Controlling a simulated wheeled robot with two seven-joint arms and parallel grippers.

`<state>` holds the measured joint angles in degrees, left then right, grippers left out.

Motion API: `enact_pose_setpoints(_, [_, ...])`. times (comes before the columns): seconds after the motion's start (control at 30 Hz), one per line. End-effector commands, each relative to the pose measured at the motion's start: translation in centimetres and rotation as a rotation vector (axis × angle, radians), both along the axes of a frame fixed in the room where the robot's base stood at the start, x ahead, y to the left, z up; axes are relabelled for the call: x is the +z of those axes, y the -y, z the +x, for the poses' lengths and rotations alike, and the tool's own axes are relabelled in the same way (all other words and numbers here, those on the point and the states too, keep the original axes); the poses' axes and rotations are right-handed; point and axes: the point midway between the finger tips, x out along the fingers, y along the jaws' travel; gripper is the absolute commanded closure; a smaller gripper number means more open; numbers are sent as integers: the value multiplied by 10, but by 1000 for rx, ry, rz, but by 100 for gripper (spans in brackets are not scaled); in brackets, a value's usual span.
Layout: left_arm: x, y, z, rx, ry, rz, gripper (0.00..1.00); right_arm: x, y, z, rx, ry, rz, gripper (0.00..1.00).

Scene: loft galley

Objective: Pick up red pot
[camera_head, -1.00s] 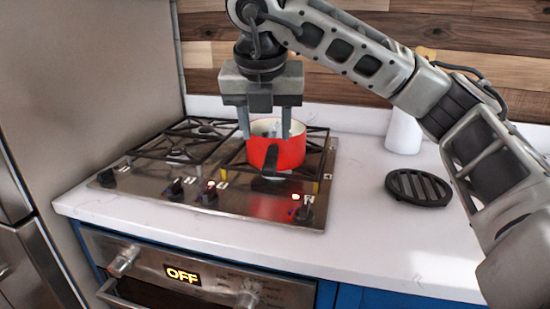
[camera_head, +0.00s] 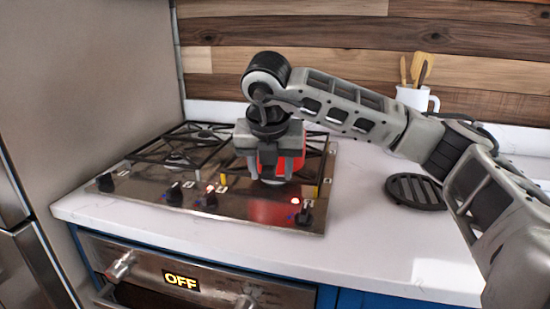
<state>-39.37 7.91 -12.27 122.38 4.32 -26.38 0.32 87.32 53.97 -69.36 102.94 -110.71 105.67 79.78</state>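The red pot (camera_head: 267,160) stands on the right front part of the stove's cooktop (camera_head: 255,208). It is mostly hidden behind my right gripper (camera_head: 270,176); red shows between the fingers and at the right edge. The pot's dark handle cannot be made out. My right gripper points down in front of the pot at pot height, with its two fingers apart on either side of the visible red. Whether they touch the pot or its handle cannot be told. My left gripper is not in view.
A black round trivet (camera_head: 415,190) lies on the white counter (camera_head: 365,240) to the right. A white mug with wooden utensils (camera_head: 418,96) stands behind the arm. Stove knobs line the cooktop's front edge. A steel fridge (camera_head: 90,100) stands at left.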

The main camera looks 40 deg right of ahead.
Motion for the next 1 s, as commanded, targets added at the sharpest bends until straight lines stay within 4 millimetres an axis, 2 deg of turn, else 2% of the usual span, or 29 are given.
enact_pose_setpoints(0.07, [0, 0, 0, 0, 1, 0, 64, 0, 0, 0, 0, 0, 0, 55])
enact_pose_setpoints(0.2, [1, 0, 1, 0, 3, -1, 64, 0, 0, 0, 0, 0, 0, 94])
enact_pose_setpoints(0.23, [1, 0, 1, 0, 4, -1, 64, 1, 0, 0, 0, 0, 0, 100])
enact_pose_setpoints(0.73, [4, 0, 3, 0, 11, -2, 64, 7, 0, 1, -1, 9, 0, 100])
enact_pose_setpoints(1.0, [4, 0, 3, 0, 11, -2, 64, 24, -1, 1, 0, 11, 0, 100])
